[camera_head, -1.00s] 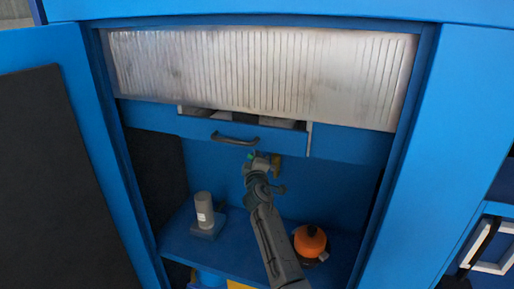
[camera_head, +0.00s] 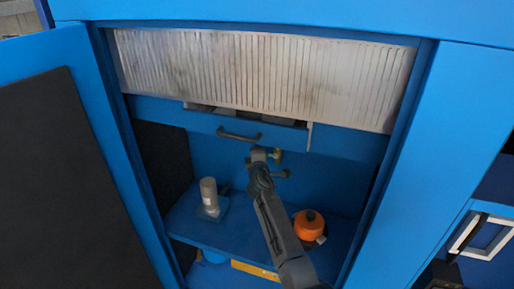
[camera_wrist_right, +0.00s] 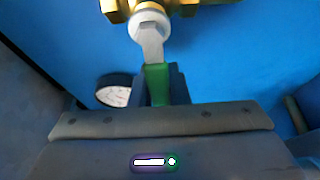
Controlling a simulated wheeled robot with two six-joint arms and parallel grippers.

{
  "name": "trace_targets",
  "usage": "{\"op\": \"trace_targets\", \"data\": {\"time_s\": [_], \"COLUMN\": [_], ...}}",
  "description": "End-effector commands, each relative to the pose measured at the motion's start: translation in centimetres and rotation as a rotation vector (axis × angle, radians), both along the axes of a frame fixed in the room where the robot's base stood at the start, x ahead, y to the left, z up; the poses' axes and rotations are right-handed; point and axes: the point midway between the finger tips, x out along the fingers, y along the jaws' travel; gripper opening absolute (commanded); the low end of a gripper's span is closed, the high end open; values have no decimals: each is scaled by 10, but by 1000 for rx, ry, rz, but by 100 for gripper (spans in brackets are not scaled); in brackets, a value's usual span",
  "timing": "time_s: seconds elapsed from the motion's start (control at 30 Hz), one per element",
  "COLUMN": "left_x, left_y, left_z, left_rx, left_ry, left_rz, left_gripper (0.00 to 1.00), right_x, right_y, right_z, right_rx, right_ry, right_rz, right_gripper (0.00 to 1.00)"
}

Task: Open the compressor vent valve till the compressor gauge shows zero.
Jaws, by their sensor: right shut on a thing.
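The brass vent valve (camera_wrist_right: 180,8) shows at the top of the right wrist view, with a silver lever (camera_wrist_right: 152,42) that has a green grip (camera_wrist_right: 156,84). My right gripper (camera_wrist_right: 158,88) is shut on the green grip. In the head view my right gripper (camera_head: 259,154) is at the back wall of the blue cabinet, just left of the small brass valve (camera_head: 277,155). A round gauge with a white dial (camera_wrist_right: 115,96) shows behind the gripper in the wrist view; its needle is too small to read. My left gripper is not in view.
A grey cylinder (camera_head: 209,192) and an orange round thing (camera_head: 309,223) stand on the shelf to either side of my arm. An open door (camera_head: 60,150) is at left.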

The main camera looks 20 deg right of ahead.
Motion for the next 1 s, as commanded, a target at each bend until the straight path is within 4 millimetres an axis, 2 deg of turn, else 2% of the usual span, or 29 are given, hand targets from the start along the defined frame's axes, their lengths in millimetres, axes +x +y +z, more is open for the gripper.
{"op": "trace_targets", "data": {"time_s": [0.47, 0.5, 0.6, 0.87, 1.0], "left_x": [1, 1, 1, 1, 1], "left_y": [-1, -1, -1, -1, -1], "left_z": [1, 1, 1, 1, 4], "left_rx": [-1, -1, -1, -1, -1], "left_ry": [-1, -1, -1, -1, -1], "left_rz": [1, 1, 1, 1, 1], "left_gripper": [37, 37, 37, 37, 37], "right_x": [0, 0, 0, 0, -8], "right_y": [-1, -1, -1, 0, 2], "right_z": [-2, -2, -1, -1, 0], "right_rx": [-11, -11, -10, -8, -7], "right_ry": [6, 6, 6, 5, 5], "right_rz": [-1, -1, -1, 0, 0], "right_gripper": [0, 21, 37, 37, 37]}}
